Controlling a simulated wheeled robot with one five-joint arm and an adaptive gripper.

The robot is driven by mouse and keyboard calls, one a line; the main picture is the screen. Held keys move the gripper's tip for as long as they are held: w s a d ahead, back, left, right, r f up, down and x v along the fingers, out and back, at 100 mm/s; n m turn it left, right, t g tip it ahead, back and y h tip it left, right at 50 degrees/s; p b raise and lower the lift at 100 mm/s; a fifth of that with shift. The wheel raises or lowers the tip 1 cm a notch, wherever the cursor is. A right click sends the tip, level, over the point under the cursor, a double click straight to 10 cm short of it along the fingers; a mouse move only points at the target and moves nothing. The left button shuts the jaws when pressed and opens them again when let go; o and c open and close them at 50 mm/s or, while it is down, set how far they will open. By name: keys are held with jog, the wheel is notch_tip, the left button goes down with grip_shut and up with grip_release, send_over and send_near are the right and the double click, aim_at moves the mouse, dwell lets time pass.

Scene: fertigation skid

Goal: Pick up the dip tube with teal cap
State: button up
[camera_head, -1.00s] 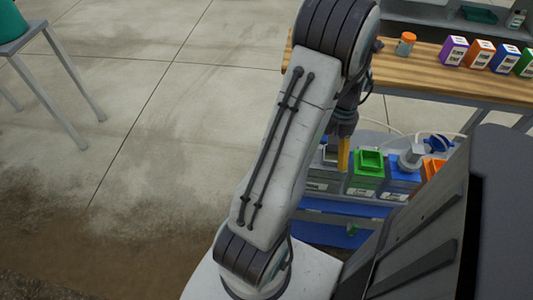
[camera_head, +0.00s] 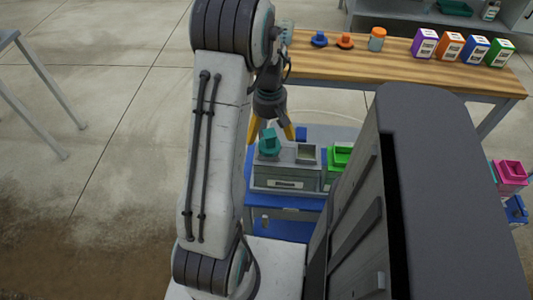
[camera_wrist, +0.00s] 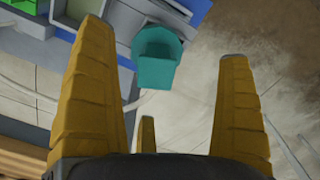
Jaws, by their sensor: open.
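The teal cap (camera_head: 269,143) sits atop a grey container at the left end of the row in the head view. The cap also shows in the wrist view (camera_wrist: 157,57), ahead of my gripper and between its fingers in the picture. The tube below the cap is hidden. My gripper (camera_head: 272,133) points down with its yellow fingers spread just above the cap. In the wrist view my gripper (camera_wrist: 165,65) is open and holds nothing; the cap appears beyond the fingers.
A grey container (camera_head: 307,155) with a square opening and a green one (camera_head: 340,157) stand to the cap's right on a blue stand (camera_head: 285,228). Behind is a wooden bench (camera_head: 340,65) with coloured boxes and an orange-lidded jar (camera_head: 377,38). Open floor lies left.

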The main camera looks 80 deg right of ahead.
aim_at(269, 144)
jog(key=shift+d+n, duration=0.15)
jog(key=shift+n, duration=0.95)
jog(key=shift+f, duration=0.15)
jog(key=shift+d+f+b, duration=0.1)
jog(key=shift+f+b, duration=0.3)
jog(key=shift+f, duration=3.15)
jog(key=c, duration=1.3)
jog(key=shift+r, duration=0.2)
